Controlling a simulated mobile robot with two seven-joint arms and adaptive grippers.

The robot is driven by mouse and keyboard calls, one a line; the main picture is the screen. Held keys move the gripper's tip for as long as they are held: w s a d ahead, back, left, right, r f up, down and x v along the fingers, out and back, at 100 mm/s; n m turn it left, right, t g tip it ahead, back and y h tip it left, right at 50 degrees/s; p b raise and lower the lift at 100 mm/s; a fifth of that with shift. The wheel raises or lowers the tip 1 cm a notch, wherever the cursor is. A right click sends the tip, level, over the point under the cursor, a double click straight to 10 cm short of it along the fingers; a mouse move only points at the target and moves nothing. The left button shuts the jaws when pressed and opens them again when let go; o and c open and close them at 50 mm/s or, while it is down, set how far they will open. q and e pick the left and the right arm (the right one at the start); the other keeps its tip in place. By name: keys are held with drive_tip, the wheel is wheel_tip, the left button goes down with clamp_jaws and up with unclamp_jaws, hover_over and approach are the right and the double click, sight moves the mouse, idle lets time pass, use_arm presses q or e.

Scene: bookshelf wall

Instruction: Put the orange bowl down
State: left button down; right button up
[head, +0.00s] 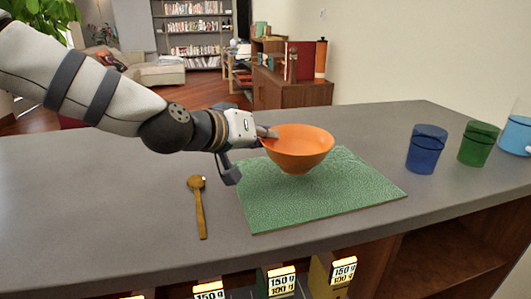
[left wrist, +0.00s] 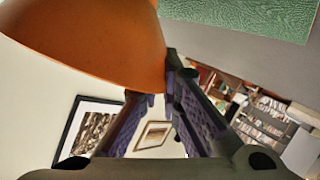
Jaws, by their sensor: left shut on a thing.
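The orange bowl (head: 299,150) is upright over the green mat (head: 350,205) on the grey counter. My left gripper (head: 268,134) is shut on the left side of its rim. The bowl looks slightly above the mat, but its exact height is hard to tell. In the left wrist view the bowl (left wrist: 95,40) fills the upper left, between or against the fingers (left wrist: 168,85), and the mat (left wrist: 250,15) shows at the top right. My right gripper is in neither view.
A wooden spoon (head: 199,205) lies left of the mat. A blue cup (head: 426,150), a green cup (head: 477,145) and a light-blue container (head: 518,130) stand to the right. The grey counter (head: 80,215) is clear at the left. Boxes (head: 332,275) sit below its front edge.

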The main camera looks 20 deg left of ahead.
use_arm(q)
drive_tip(key=shift+w+a+f, duration=0.2)
drive_tip(key=shift+f, duration=0.1)
drive_tip(key=f, duration=0.2)
drive_tip(key=f+b, duration=0.1)
drive_tip(key=shift+a+f, duration=0.25)
drive_tip(key=shift+f, duration=0.05)
drive_tip(key=shift+r, duration=0.25)
drive_tip(key=c, duration=2.2)
unclamp_jaws()
drive_tip(key=shift+f, duration=0.25)
drive_tip(key=o, duration=0.4)
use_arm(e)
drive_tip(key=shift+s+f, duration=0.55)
use_arm(q)
drive_tip(key=shift+r, duration=0.15)
